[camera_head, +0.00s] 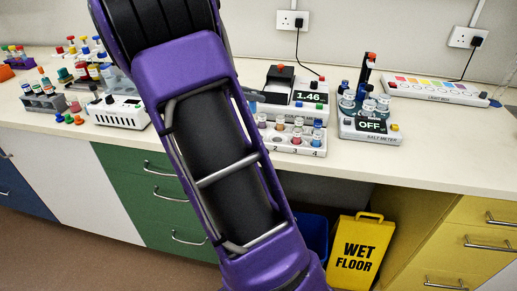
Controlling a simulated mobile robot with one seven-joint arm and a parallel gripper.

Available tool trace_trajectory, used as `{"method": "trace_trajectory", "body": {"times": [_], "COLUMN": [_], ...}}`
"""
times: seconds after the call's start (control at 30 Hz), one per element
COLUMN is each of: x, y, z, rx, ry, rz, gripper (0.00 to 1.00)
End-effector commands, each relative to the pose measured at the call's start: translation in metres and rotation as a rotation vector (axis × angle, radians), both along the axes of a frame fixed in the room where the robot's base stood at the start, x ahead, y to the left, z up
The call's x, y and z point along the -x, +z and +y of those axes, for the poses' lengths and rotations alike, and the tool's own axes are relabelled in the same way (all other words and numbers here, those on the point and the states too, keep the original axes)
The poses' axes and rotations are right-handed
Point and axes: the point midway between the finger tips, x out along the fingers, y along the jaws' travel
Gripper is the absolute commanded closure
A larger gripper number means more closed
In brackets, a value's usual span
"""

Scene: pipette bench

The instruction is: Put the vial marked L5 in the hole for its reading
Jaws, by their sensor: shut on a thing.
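My purple arm fills the middle of the view, and my gripper is hidden behind it. A white meter (312,114) with a black block on top reads 1.46. In front of it stands a white rack (284,147) with numbered holes; 2, 3 and 4 can be read, and the left end is behind my arm. Several vials with coloured caps stand in or behind the rack. No L5 mark can be read on any vial, so I cannot tell which one it is.
A salt meter (371,137) showing OFF stands to the right with clear vials on it. A light box (437,93) lies behind it. Racks, bottles and a white device (120,112) crowd the left bench. A yellow wet floor sign (356,250) stands below.

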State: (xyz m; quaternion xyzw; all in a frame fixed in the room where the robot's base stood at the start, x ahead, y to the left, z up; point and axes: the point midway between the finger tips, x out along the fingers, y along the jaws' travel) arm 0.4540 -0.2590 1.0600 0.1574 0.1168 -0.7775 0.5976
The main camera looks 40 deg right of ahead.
Motion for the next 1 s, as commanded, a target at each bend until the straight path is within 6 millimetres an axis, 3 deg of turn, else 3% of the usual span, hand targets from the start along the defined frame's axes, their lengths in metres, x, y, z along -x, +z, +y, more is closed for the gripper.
{"method": "trace_trajectory", "body": {"times": [0.17, 0.8, 1.0], "x": [0.011, 0.010, 0.010], "y": [-0.003, -0.092, -0.093], "z": [-0.013, -0.013, -0.013], "rx": [0.000, 0.001, 0.001], "ry": [-0.057, -0.054, -0.054], "rz": [0.003, 0.002, 0.000], "gripper": [1.00, 1.00, 1.00]}}
